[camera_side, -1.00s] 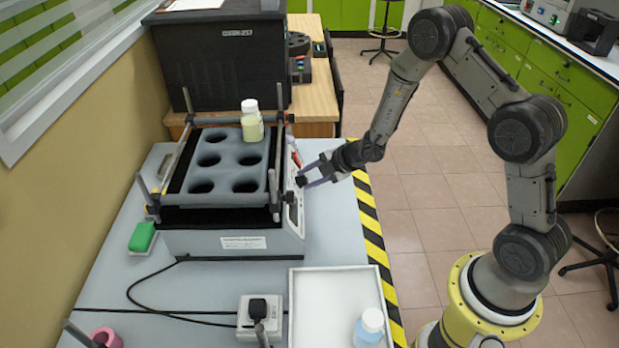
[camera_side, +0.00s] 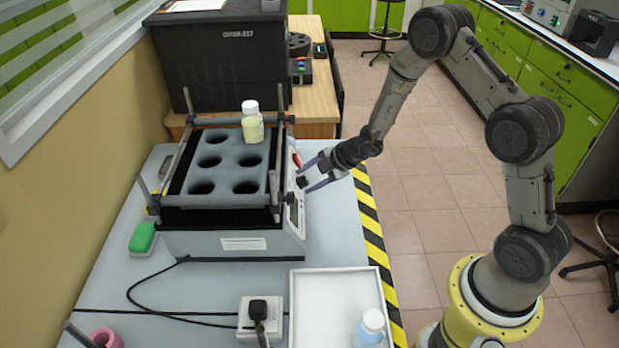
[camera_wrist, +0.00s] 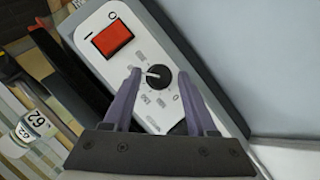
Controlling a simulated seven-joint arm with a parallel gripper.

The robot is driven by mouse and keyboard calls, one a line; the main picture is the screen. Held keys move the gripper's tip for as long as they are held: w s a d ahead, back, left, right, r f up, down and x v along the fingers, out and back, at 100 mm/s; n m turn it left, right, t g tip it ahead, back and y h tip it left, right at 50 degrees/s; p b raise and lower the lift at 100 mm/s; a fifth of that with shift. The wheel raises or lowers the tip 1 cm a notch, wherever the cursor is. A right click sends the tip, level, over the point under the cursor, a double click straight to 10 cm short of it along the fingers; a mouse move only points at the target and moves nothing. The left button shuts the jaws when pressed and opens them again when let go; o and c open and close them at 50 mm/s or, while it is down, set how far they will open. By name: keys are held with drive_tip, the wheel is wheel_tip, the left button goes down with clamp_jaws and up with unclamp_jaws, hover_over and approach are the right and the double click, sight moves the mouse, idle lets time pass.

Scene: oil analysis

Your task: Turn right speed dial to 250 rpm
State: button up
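The shaker (camera_side: 235,243) stands on the bench with its control panel on the right side. In the wrist view, the white panel (camera_wrist: 125,75) carries a black round speed dial (camera_wrist: 158,78) with a white pointer toward the picture's left. My gripper (camera_wrist: 158,76) is open, one purple finger on each side of the dial, with visible gaps between fingers and dial. In the side view, my gripper (camera_side: 303,177) is at the panel, around a dark knob (camera_side: 301,182). Another dark knob (camera_side: 290,198) shows nearer the camera.
A red switch (camera_wrist: 112,39) sits near the dial. A bottle (camera_side: 252,128) stands in the shaker's rack (camera_side: 222,198). A white tray (camera_side: 320,295) with a blue bottle (camera_side: 370,328) lies in front. The bench is clear right of the shaker.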

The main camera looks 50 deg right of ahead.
drive_tip(key=shift+o, duration=0.4)
drive_tip(key=shift+s+d+r, duration=0.1)
drive_tip(key=shift+s+r, duration=0.05)
drive_tip(key=shift+r, duration=0.05)
drive_tip(key=v, duration=1.3)
drive_tip(key=shift+s, duration=0.15)
drive_tip(key=shift+r, duration=0.1)
